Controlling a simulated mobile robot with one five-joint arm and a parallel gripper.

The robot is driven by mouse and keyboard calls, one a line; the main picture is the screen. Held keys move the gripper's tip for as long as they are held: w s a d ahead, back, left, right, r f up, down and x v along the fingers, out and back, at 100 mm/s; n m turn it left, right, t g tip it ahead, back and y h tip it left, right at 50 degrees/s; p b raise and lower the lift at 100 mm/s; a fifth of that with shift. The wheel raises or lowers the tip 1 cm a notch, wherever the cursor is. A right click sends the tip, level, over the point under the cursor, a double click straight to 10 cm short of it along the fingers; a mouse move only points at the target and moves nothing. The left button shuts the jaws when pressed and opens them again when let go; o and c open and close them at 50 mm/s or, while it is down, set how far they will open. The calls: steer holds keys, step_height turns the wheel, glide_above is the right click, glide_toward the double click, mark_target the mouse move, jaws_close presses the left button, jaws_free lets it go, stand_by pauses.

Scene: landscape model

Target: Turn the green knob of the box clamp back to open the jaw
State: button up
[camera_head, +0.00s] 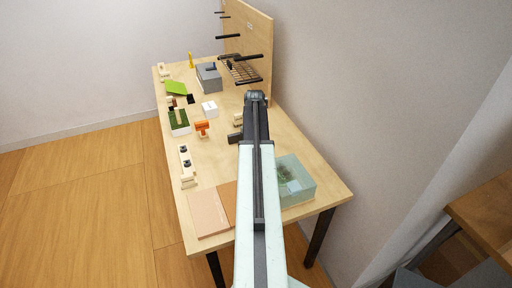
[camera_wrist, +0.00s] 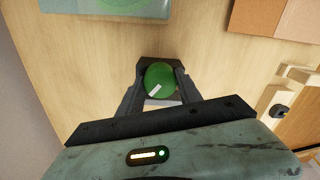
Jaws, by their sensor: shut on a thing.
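The green knob (camera_wrist: 160,76) shows in the wrist view as a round cap with a pale pointer mark. My gripper (camera_wrist: 158,92) has its two dark fingers on either side of the knob and is shut on it. Below the knob a small pale part shows between the fingers, mostly hidden. In the head view my arm reaches over the table, and my gripper (camera_head: 256,97) is at its far end. The knob is hidden there behind my arm. The box clamp's jaw cannot be made out in either view.
Flat pink-brown boards (camera_head: 208,214) lie at the front. An orange item (camera_head: 202,128), a white box (camera_head: 210,108) and a grey box (camera_head: 208,78) stand farther back. A pegboard (camera_head: 250,40) rises behind.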

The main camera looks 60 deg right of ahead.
steer(key=n, duration=0.5)
steer(key=shift+s+n, duration=0.2)
steer(key=shift+n, duration=0.1)
steer(key=n, duration=0.4)
steer(key=shift+n, duration=0.7)
steer(key=o, duration=1.4)
steer(key=shift+c, duration=0.2)
step_height(320, 180, up, 8)
steer(key=p, duration=0.8)
steer(key=shift+r, duration=0.1)
